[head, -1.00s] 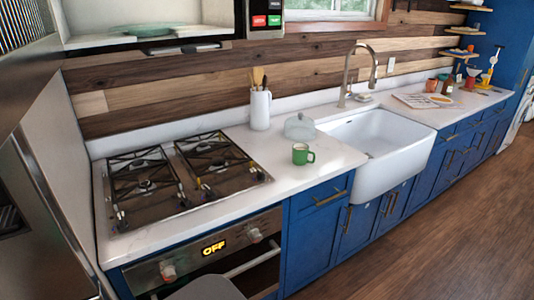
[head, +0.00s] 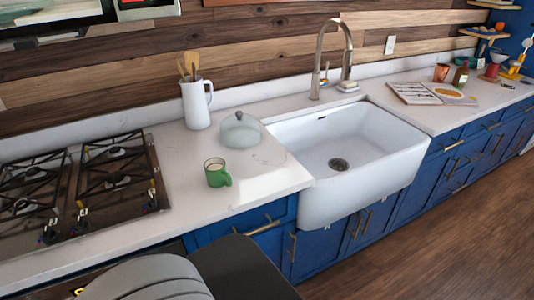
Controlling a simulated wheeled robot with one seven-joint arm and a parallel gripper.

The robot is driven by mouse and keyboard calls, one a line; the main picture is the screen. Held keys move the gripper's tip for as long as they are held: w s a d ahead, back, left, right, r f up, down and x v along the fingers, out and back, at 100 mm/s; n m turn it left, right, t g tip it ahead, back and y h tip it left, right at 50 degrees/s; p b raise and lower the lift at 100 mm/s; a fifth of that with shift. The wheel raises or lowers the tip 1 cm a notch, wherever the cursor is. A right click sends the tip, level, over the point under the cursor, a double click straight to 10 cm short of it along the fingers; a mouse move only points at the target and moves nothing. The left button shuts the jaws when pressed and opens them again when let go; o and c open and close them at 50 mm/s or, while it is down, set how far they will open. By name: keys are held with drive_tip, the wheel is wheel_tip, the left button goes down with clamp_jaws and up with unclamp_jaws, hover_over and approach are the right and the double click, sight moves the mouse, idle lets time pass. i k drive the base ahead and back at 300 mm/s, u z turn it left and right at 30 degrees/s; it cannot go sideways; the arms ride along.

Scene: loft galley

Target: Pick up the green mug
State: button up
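The green mug (head: 216,174) stands upright on the white counter (head: 185,222), near the front edge and left of the sink. Its handle points right, and something pale shows inside it. My gripper is not in view. A grey and black rounded part of my own body shows at the bottom of the head view.
A glass dome (head: 241,131) stands just behind the mug, and a white pitcher with utensils (head: 196,104) behind that. The gas stove (head: 85,190) is to the left. The white sink (head: 345,150) and tall faucet (head: 328,60) are to the right. Bare counter lies around the mug.

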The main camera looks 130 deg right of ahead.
sight(216, 175)
drive_tip(key=k, duration=1)
drive_tip(key=z, duration=0.75)
